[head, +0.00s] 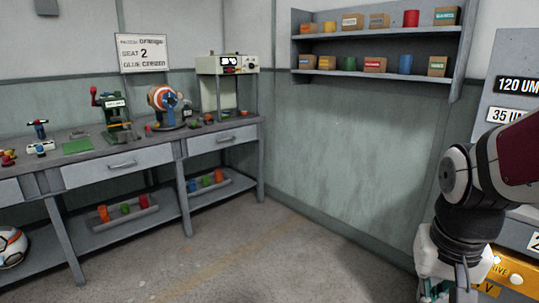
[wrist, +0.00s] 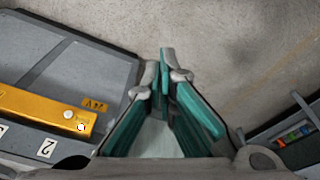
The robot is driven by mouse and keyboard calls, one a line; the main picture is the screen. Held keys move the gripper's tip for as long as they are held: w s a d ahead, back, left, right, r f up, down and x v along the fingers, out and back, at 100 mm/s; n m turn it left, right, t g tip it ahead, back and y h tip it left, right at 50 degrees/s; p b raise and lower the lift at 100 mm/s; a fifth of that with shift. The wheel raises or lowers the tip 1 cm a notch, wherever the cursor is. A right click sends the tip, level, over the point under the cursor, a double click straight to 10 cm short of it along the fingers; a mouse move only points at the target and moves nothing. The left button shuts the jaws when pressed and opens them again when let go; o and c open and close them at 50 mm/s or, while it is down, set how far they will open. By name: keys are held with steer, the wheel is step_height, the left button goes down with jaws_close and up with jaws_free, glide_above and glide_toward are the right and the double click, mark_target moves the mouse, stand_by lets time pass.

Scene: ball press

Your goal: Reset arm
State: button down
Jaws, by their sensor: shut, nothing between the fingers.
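My gripper (wrist: 165,62) points out over the bare concrete floor in the wrist view. Its two teal-padded fingers meet at the tips, and nothing is between them. In the head view my arm comes in from the right edge, with the wrist hanging downward. The fingers are mostly cut off by the bottom of that view. The gripper is beside a grey machine (head: 489,101) with number labels and a yellow panel (head: 508,272). The yellow panel also shows at the left of the wrist view (wrist: 45,112).
A grey workbench (head: 118,166) with drawers and several devices stands along the left wall. A wall shelf (head: 375,35) holds boxes and coloured cylinders. A white and orange ball (head: 12,246) lies on the bench's lower shelf. The floor (head: 265,250) between bench and machine is clear.

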steer(key=s+a+r+n+g+y, duration=0.1)
steer(key=s+a+r+n, duration=0.2)
steer(key=s, duration=0.5)
steer(key=s+a+r+n, duration=0.2)
steer(key=s+a, duration=0.2)
steer(key=s, duration=0.4)
step_height(320, 180, up, 23)
steer(key=t+p, duration=0.3)
steer(key=p, duration=1.8)
steer(key=shift+a+t+p, duration=0.15)
steer(key=shift+t+p, duration=0.15)
steer(key=shift+p, duration=0.1)
